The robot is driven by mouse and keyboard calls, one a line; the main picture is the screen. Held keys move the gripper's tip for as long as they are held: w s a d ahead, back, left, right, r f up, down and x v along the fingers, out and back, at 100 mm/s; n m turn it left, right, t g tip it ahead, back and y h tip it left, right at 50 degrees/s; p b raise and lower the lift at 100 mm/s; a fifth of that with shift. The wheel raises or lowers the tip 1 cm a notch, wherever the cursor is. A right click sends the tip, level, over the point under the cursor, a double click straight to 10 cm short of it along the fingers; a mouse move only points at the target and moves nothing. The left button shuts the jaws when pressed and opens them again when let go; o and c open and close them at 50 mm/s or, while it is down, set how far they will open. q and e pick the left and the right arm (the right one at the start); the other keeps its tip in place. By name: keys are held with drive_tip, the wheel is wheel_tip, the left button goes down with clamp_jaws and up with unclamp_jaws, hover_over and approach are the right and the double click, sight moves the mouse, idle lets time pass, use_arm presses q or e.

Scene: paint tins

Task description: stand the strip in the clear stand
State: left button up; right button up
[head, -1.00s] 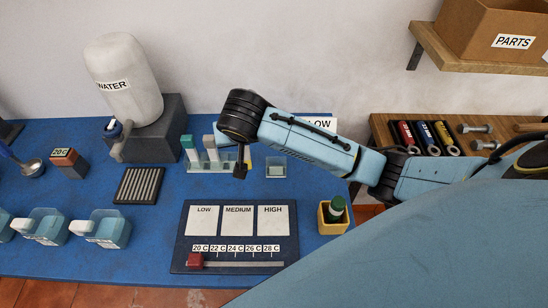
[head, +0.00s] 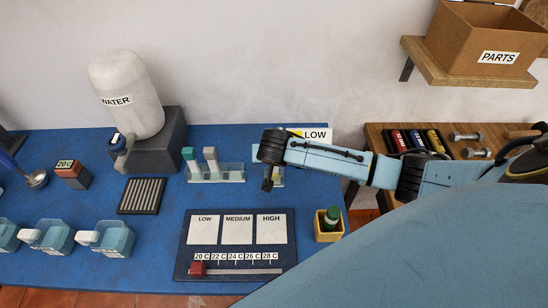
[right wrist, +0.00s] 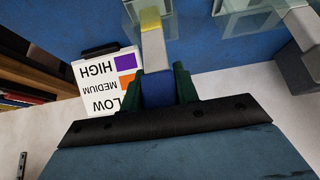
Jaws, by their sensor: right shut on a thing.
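My right gripper (head: 268,186) is shut on a strip with a pale grey body and a yellow end (right wrist: 151,20). In the right wrist view the gripper's green fingers (right wrist: 158,88) clasp it, and the yellow end points away from them. The small clear stand (head: 281,180) is on the blue table, partly hidden behind my gripper. In the right wrist view its clear walls (right wrist: 168,24) show around the yellow end. I cannot tell whether the strip is inside it or just above it. My left gripper is not in view.
A longer clear rack (head: 232,173) with a teal-tipped and a grey strip stands close to the left. The dark label board (head: 236,244) and a yellow box (head: 329,232) with a green-capped bottle are in front.

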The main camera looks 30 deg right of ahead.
drive_tip(key=shift+f, duration=0.2)
drive_tip(key=shift+f, duration=0.2)
drive_tip(key=o, duration=0.9)
drive_tip(key=shift+o, duration=0.2)
drive_tip(key=shift+r, duration=0.1)
drive_tip(key=shift+r, duration=0.15)
drive_tip(key=p+v, duration=0.1)
drive_tip(key=v, duration=1.1)
